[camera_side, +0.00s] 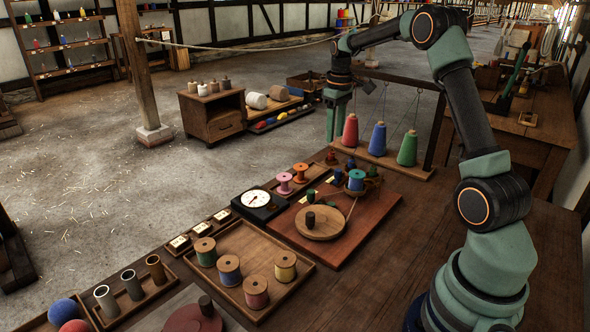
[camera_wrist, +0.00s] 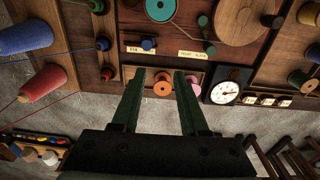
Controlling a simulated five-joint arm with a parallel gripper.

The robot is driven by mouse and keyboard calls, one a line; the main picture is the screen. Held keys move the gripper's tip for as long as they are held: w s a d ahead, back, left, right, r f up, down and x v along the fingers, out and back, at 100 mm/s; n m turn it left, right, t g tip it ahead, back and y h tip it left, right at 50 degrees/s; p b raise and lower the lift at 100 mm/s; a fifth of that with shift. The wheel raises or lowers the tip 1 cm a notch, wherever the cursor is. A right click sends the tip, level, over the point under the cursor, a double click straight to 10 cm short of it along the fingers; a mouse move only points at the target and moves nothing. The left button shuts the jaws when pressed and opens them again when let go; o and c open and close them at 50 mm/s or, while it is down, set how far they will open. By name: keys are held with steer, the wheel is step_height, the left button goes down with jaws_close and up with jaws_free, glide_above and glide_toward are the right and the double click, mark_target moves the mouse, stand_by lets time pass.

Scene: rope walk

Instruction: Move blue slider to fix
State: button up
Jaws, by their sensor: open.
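The blue slider (camera_wrist: 148,44) is a small dark blue knob on the wooden board in the wrist view. A cream label (camera_wrist: 133,49) sits just left of it; its short lettering is too small to read surely. In the side view the blue slider (camera_side: 338,176) shows behind the round wooden disc. My gripper (camera_wrist: 160,72) is open and empty, its two green fingers apart. Its tips lie below the blue slider in the wrist picture, over the tray edge, not touching the slider. In the side view my gripper (camera_side: 338,122) hangs above the board's far side.
An orange spool (camera_wrist: 162,84) and a pink spool (camera_wrist: 192,85) stand in a tray under my fingers. A dial (camera_wrist: 226,91) lies to their right. Red, blue and green cones (camera_side: 378,139) with threads stand behind the board. A green knob (camera_wrist: 210,48) is beside another label (camera_wrist: 193,54).

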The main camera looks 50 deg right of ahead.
mark_target(339, 169)
steer(key=shift+g, duration=0.3)
steer(key=shift+s+d+f, duration=0.1)
steer(key=shift+d+f, duration=0.4)
steer(key=shift+f, duration=1.8)
steer(key=shift+w+d+f, duration=0.1)
steer(key=shift+d+f, duration=0.45)
steer(key=shift+f, duration=1.8)
steer(key=shift+s+d+f, duration=0.1)
steer(key=shift+d+f, duration=0.4)
steer(key=shift+f, duration=1.8)
steer(key=shift+d, duration=0.2)
steer(key=shift+d, duration=1.95)
steer(key=shift+a, duration=0.25)
step_height(339, 169, up, 7)
